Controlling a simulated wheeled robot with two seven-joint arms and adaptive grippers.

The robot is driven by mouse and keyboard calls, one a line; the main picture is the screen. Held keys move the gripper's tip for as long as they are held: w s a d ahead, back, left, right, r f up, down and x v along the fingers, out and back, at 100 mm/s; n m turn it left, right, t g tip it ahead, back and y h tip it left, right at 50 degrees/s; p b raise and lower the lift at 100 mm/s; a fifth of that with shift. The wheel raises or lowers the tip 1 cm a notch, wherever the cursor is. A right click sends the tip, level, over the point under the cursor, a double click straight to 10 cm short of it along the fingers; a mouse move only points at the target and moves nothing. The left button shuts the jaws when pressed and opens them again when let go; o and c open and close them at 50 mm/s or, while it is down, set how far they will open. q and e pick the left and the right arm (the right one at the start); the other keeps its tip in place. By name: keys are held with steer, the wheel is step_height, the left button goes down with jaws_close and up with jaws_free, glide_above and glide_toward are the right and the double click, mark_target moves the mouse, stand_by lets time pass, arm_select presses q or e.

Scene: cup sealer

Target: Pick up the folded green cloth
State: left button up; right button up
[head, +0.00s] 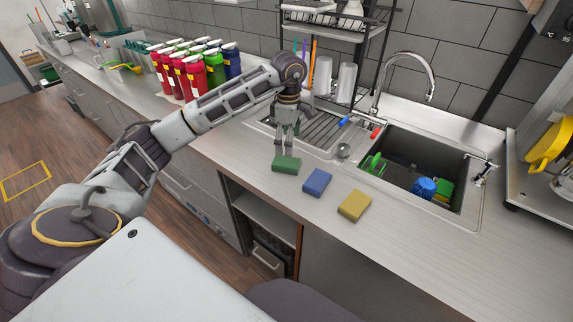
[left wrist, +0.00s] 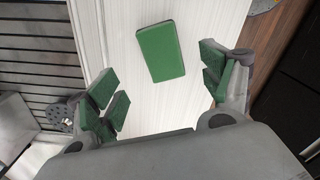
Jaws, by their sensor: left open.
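The folded green cloth (head: 286,164) lies flat on the counter in front of the drainboard, leftmost of a row of three folded cloths. My left gripper (head: 284,148) points down just above and behind it. In the left wrist view the green cloth (left wrist: 161,51) lies ahead of the open fingers of my left gripper (left wrist: 165,92), roughly centred between them. The green pads on the fingers do not touch it, and nothing is held. My right gripper is not in view.
A blue cloth (head: 317,181) and a yellow cloth (head: 355,205) lie to the right of the green one. Behind are the drainboard (head: 304,131) and a sink (head: 405,160) with items inside. Several coloured bottles (head: 190,72) stand at the back left. The counter's front edge is close.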

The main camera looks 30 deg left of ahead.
mark_target(287, 161)
arm_select(q)
steer(key=shift+f, duration=1.8)
steer(key=shift+s+a+f+p, duration=0.1)
steer(key=shift+f+p, duration=0.25)
steer(key=shift+f, duration=0.4)
steer(key=shift+s+a+f+p, duration=0.1)
steer(key=shift+f+p, duration=0.2)
steer(key=shift+f, duration=1.45)
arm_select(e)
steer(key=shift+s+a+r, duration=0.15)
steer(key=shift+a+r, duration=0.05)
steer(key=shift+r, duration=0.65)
arm_select(q)
steer(key=c, duration=1.1)
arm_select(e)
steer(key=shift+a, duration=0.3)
arm_select(q)
steer(key=shift+r, duration=0.2)
